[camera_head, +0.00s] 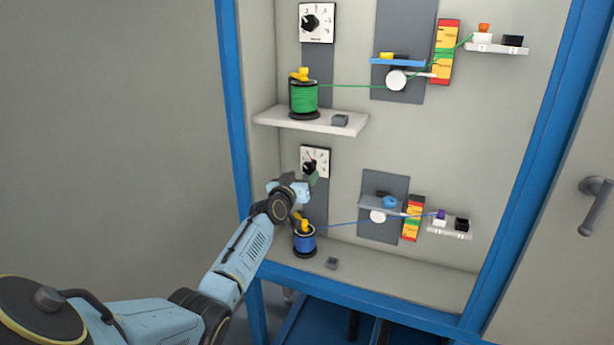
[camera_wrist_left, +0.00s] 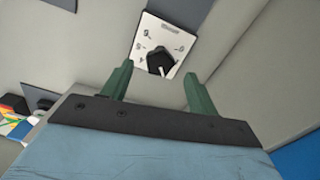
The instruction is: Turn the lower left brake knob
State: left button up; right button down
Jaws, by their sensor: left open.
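The lower left brake knob (camera_wrist_left: 160,62) is black with a light pointer, on a white dial plate (camera_wrist_left: 182,32) with markings. In the head view the lower dial plate (camera_head: 322,158) is on the panel above the blue spool, and the gripper covers part of it. My left gripper (camera_head: 312,172) is in front of this dial. In the left wrist view its two green fingers (camera_wrist_left: 158,90) are open and empty, with the knob ahead and between their tips. I cannot tell whether they touch the knob. My right gripper is not in view.
A blue cable spool (camera_head: 305,240) stands below the arm. A shelf (camera_head: 290,119) with a green spool (camera_head: 303,97) juts out above. The upper dial (camera_head: 317,22) is higher up.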

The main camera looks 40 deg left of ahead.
aim_at(308, 171)
pick_arm(q)
jog(key=b+x, duration=0.2)
jog(key=x, duration=0.1)
jog(key=shift+w+f, duration=0.1)
jog(key=shift+f, duration=0.1)
jog(key=shift+w+a+r, duration=0.15)
jog(key=shift+w+a, duration=0.05)
jog(key=shift+w, duration=0.3)
jog(key=c, duration=0.9)
